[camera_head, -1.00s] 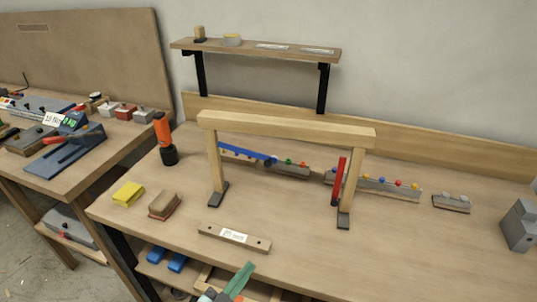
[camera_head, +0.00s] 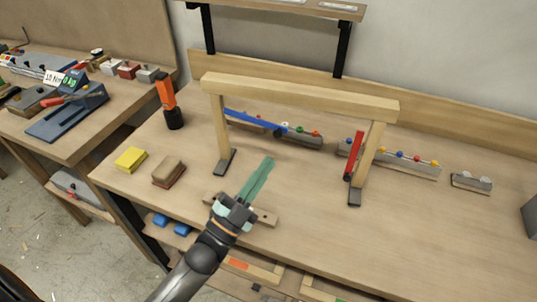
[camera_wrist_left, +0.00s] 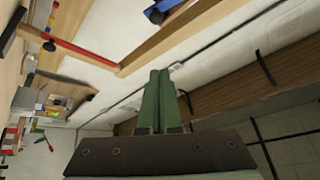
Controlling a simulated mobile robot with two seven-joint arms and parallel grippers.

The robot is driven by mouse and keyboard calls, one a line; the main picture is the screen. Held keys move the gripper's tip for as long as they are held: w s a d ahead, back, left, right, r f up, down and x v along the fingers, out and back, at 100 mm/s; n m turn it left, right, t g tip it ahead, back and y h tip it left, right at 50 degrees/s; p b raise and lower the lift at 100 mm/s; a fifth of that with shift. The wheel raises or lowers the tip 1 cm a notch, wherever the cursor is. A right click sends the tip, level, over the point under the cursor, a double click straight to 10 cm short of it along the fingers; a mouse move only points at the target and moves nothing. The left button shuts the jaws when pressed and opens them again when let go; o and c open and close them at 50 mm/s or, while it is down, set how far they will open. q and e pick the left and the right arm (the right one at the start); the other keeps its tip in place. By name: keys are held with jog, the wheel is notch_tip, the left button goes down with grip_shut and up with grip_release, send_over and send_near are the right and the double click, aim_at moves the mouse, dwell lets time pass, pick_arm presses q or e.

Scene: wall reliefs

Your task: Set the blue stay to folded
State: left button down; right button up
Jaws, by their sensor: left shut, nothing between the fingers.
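The blue stay (camera_head: 252,120) is a long bar on the left post of a wooden frame (camera_head: 300,95). It reaches out to the right from near the post's top, sloping slightly down, with a dark blue knob at its free end. The blue stay shows partly at the top of the left wrist view (camera_wrist_left: 162,10). My left gripper (camera_head: 267,163) has green fingers, shut with nothing between them. In the head view it appears below and in front of the stay's free end, apart from it. My right gripper is out of view.
A red stay (camera_head: 354,157) hangs steeply beside the frame's right post. Rails with coloured knobs (camera_head: 408,160) stand behind. A wooden block with a label lies partly behind my left gripper. An orange torch (camera_head: 168,102) and a yellow sponge (camera_head: 130,159) stand left. The bench right of the frame is mostly clear.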

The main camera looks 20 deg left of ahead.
pick_arm(q)
jog(key=p+x, duration=0.2)
jog(key=x, duration=0.7)
jog(key=shift+w+a+f, duration=0.25)
jog(key=shift+a+f, duration=0.4)
jog(key=shift+f, duration=0.1)
jog(key=shift+w+a+f, duration=0.25)
jog(key=shift+a+f, duration=0.35)
jog(key=shift+f, duration=0.2)
